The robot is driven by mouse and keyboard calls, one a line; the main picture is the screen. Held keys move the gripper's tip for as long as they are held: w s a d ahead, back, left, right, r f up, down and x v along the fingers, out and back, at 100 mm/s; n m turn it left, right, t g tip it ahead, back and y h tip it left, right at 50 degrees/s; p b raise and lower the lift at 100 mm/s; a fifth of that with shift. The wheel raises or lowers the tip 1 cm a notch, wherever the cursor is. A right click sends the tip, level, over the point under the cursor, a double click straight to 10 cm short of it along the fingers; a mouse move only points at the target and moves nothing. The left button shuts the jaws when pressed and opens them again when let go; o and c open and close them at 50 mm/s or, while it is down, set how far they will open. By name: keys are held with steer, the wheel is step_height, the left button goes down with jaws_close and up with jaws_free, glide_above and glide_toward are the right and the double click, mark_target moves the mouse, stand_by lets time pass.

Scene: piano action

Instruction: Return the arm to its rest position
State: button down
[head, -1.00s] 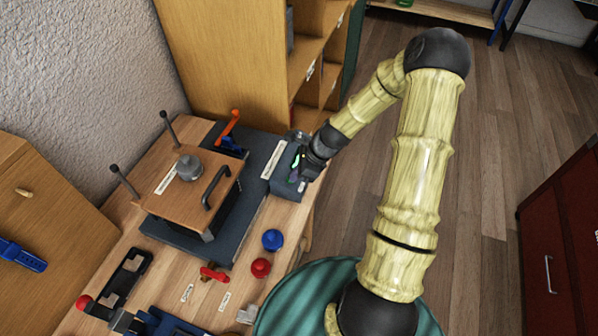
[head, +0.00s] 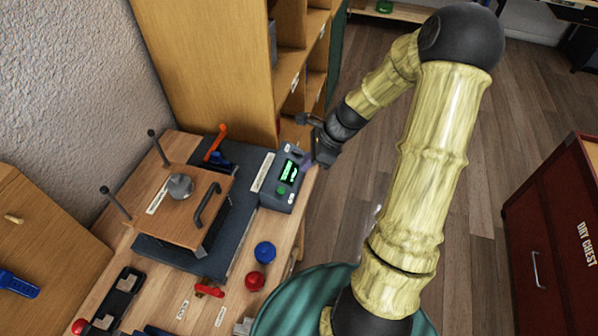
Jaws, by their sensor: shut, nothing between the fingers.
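My arm, with pale wood-like links and black joints, rises from the lower middle of the head view and bends back down to the left. My gripper (head: 313,143) is at its end, just right of and above a small grey device (head: 284,180) with a lit green display. The gripper appears apart from the device, at the table's right edge. Its fingers are small and dark here; it holds nothing.
The wooden table (head: 232,290) bears a wooden box press (head: 172,183) with a black handle, a blue knob (head: 265,252) and a red knob (head: 254,281). A wooden shelf (head: 205,70) stands behind. A red chest (head: 555,230) is at right, with open floor (head: 480,200) between.

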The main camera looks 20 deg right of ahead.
steer(key=shift+s+d+r, duration=0.1)
steer(key=shift+d+r, duration=0.2)
steer(key=shift+r, duration=0.3)
steer(key=s+a+r+n+h, duration=0.2)
steer(key=s+n, duration=0.4)
steer(key=n, duration=0.5)
steer(key=s+a+r+n+h, duration=0.3)
steer(key=s+n, duration=0.4)
steer(key=n, duration=0.3)
step_height(320, 180, up, 2)
steer(key=shift+a+r+n+t, duration=0.25)
steer(key=shift+a+n+t, duration=0.05)
steer(key=shift+a+n, duration=0.15)
steer(key=shift+d, duration=0.1)
